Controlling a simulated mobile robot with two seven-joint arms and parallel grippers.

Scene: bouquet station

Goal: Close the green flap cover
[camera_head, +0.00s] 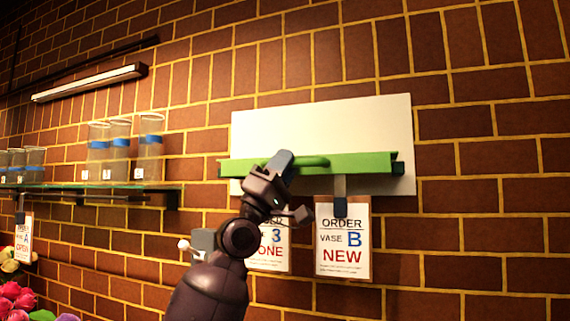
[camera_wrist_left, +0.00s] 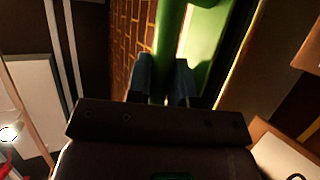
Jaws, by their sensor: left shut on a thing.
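The green flap cover (camera_head: 350,163) is a long horizontal green piece in front of a white wall panel (camera_head: 330,122). It shows nearly edge-on, with a green bar handle (camera_head: 312,161) along its front. My left gripper (camera_head: 281,164) reaches up from below to the handle, left of the flap's middle. In the left wrist view the fingers (camera_wrist_left: 163,82) are shut on the green handle (camera_wrist_left: 168,40), one on each side. The gripper hides part of the flap. My right gripper is in neither view.
Order cards hang below the panel; the VASE B card (camera_head: 343,240) is clear, another (camera_head: 268,247) is partly behind my arm. A glass shelf (camera_head: 90,187) with several blue-banded vases (camera_head: 150,150) is at left. Flowers (camera_head: 15,298) stand lower left. The right wall is bare.

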